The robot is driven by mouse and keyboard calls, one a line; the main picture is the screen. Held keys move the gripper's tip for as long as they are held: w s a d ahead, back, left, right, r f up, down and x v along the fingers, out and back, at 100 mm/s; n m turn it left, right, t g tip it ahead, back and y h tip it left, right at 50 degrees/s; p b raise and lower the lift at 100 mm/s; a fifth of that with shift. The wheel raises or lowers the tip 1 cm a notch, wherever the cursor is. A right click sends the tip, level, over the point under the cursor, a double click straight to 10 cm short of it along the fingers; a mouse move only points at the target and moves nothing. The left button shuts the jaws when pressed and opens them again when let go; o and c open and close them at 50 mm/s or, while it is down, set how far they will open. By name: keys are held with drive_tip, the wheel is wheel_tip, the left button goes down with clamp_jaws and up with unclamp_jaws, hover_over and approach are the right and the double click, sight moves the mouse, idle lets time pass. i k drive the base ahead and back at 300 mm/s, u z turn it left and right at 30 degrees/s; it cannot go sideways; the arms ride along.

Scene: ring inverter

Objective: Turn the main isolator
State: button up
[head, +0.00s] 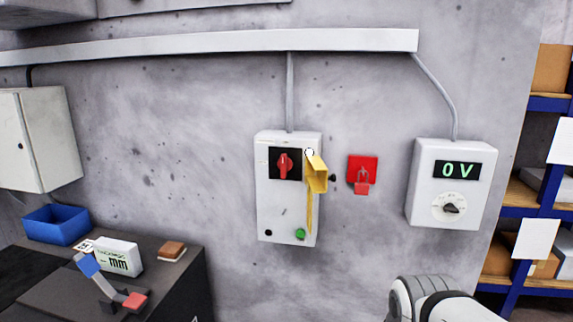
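The main isolator looks to be the red rotary handle (283,164) on a black plate, high on the front of a white wall box (270,210). The handle stands roughly upright. A yellow bracket-like piece (316,176) sits at the box's right edge, beside the handle and apart from it, with a yellow strip hanging below. I cannot tell whether it is a swung-open cover. Part of my arm shows at the bottom right, below and right of the box. My gripper is not in view, and nothing touches the handle.
A red padlock (362,187) hangs on a red plate (358,163) right of the box. Further right, a white unit (424,185) reads 0 V and has a black knob (451,209). A cluttered bench (165,285) stands lower left, shelves at far right. Space before the box looks clear.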

sight(285, 164)
drive_tip(key=u, duration=1.6)
drive_tip(key=i, duration=0.45)
drive_tip(key=z, duration=1.3)
